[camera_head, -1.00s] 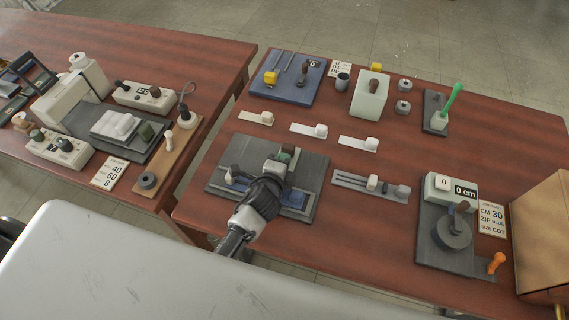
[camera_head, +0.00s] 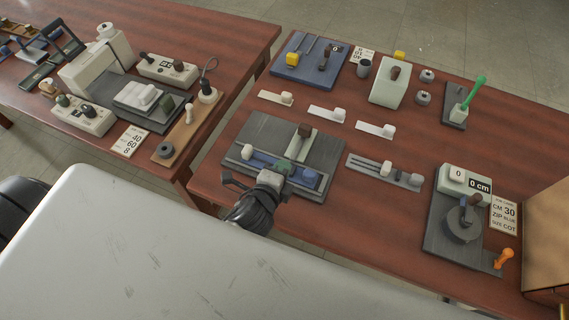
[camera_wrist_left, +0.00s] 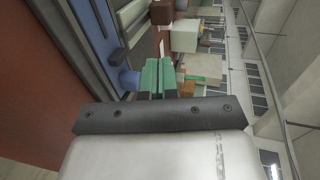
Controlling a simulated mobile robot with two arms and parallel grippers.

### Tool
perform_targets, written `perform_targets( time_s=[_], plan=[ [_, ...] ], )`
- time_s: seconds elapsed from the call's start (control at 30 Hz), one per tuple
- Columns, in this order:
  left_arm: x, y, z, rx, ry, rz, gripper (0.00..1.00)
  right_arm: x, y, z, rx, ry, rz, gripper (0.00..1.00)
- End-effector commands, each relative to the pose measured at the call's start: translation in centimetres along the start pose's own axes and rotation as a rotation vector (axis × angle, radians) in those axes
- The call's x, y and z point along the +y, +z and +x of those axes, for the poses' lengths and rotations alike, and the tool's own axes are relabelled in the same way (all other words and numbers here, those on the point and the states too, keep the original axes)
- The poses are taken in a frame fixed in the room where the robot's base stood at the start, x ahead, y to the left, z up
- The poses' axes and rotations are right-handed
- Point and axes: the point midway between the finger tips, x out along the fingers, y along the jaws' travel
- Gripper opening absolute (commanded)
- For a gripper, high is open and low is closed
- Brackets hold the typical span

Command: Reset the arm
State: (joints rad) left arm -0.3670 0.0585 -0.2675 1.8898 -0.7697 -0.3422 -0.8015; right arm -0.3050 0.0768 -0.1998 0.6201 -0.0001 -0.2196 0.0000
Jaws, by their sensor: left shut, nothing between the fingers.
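My left gripper (camera_head: 283,168) is shut and empty at the front of the dark grey board (camera_head: 258,128), next to its blue strip. Its green fingertips (camera_wrist_left: 158,76) are together in the left wrist view. A pale arm (camera_head: 298,147) with a brown knob (camera_head: 304,130) lies across the board, just beyond the fingertips. A white knob (camera_head: 247,151) and a blue block (camera_head: 310,178) sit at the ends of the blue strip. Whether the fingertips touch the strip cannot be told. My right gripper is not in view.
A grey slotted rail (camera_head: 385,171) lies right of the board. Three white tabs lie behind it. A measuring station (camera_head: 461,215) and a cardboard box (camera_head: 548,240) stand at the right. A second table (camera_head: 210,60) with a machine is at the left.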

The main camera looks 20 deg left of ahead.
Motion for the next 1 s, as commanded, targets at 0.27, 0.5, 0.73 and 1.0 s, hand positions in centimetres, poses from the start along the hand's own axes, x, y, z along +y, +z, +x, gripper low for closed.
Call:
perform_targets(
  time_s=[0.27, 0.5, 0.73, 1.0],
  plan=[
    [0.0, 0.0, 0.0, 0.0, 0.0, 0.0, 0.0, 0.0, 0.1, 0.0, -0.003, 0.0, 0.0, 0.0],
    [0.0, 0.4, -0.2, -0.016, 0.013, -0.032, 0.0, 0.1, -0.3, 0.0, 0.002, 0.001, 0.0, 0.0],
    [0.5, 4.8, -3.9, -0.238, 0.225, -0.508, 0.0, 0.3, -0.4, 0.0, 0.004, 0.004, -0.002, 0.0],
    [1.6, 6.1, -10.1, -0.467, 0.501, -0.999, 0.0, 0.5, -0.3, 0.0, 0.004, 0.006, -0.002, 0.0]
  ],
)
